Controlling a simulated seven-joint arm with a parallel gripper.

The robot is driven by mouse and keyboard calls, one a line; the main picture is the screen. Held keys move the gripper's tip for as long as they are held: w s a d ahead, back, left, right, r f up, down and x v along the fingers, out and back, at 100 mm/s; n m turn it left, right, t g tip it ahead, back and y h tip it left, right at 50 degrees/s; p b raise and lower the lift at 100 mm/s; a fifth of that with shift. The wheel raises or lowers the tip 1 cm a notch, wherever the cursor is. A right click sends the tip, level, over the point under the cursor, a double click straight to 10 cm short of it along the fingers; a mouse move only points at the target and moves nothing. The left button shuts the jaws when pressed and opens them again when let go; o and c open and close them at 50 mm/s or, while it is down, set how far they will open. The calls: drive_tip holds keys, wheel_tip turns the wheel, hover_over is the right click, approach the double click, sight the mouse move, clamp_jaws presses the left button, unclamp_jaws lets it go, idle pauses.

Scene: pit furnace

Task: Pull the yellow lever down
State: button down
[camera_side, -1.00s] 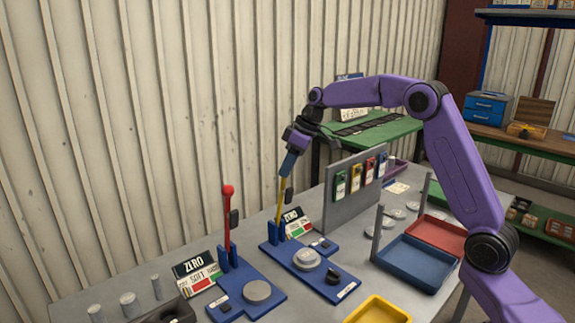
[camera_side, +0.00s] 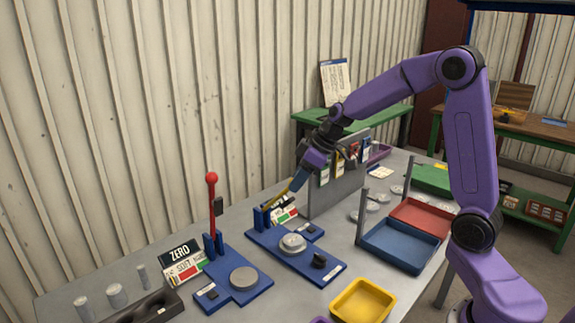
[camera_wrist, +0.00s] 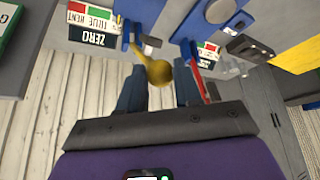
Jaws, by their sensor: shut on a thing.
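The yellow lever (camera_side: 279,203) stands on the blue base (camera_side: 300,252) in the middle of the bench and is tilted far over to the right. Its round yellow knob (camera_wrist: 159,72) shows in the wrist view between my two blue fingers. My gripper (camera_side: 297,183) reaches down from the right to the lever's upper end and is shut on it. The fingers hide the lever's top in the side view.
A red lever (camera_side: 212,210) stands upright on a second blue base to the left. A grey upright panel (camera_side: 335,187) with hanging tags is close behind my gripper. Blue (camera_side: 398,259), red (camera_side: 420,232) and yellow (camera_side: 362,301) trays lie to the right.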

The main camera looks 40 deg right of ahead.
hover_over(318, 255)
drive_tip(key=f, duration=1.1)
drive_tip(key=shift+w+d+f, duration=0.15)
drive_tip(key=shift+w+f, duration=0.1)
drive_tip(key=shift+w, duration=0.15)
drive_tip(key=shift+s+f, duration=0.2)
drive_tip(key=shift+f, duration=1.1)
drive_tip(key=shift+s+f, duration=0.15)
drive_tip(key=shift+f, duration=1.15)
drive_tip(key=c, duration=0.8)
unclamp_jaws()
drive_tip(key=shift+w, duration=0.1)
drive_tip(key=shift+r, duration=0.1)
drive_tip(key=shift+d+r, duration=0.1)
drive_tip(key=shift+v, duration=8.55)
